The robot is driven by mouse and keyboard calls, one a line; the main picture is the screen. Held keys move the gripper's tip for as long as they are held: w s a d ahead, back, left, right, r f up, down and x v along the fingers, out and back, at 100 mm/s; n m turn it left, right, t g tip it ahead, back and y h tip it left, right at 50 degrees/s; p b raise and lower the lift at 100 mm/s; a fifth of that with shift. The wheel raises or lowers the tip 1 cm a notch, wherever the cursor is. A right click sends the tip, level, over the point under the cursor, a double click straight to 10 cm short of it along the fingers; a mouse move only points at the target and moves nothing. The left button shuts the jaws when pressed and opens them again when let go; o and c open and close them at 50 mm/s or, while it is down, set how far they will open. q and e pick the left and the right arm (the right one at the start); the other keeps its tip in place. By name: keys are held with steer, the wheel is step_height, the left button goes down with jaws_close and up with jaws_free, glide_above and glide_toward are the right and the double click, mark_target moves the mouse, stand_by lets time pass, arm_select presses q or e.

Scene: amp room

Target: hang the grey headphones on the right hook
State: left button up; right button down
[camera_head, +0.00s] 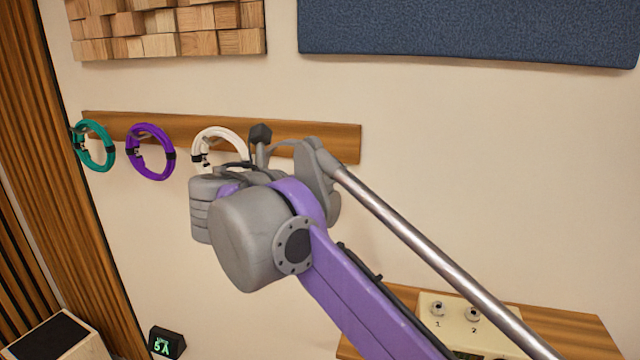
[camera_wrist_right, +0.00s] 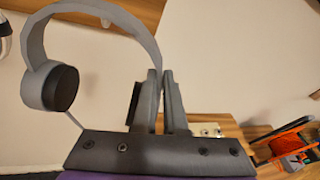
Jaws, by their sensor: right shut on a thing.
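The grey headphones (camera_wrist_right: 45,45) show in the right wrist view, with a curved grey band and a dark round pad on the left cup. In the head view the wooden rail (camera_head: 345,140) runs along the wall. My right arm covers most of its right part, and I cannot clearly make out the right hook. My left gripper is not in view.
Teal (camera_head: 95,160), purple (camera_head: 135,163) and white (camera_head: 197,145) coils hang on the rail to the left. Below right is a wooden shelf (camera_head: 560,325) with a cream box (camera_head: 430,305). An orange object (camera_wrist_right: 285,143) stands at right in the wrist view.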

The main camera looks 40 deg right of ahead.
steer(key=w+d+f+b, duration=0.1)
steer(key=w+d+f, duration=0.2)
steer(key=w+d, duration=0.2)
steer(key=shift+w+d, duration=0.2)
steer(key=shift+d, duration=0.7)
stand_by(0.4)
stand_by(0.6)
steer(key=c, duration=0.9)
jaws_free()
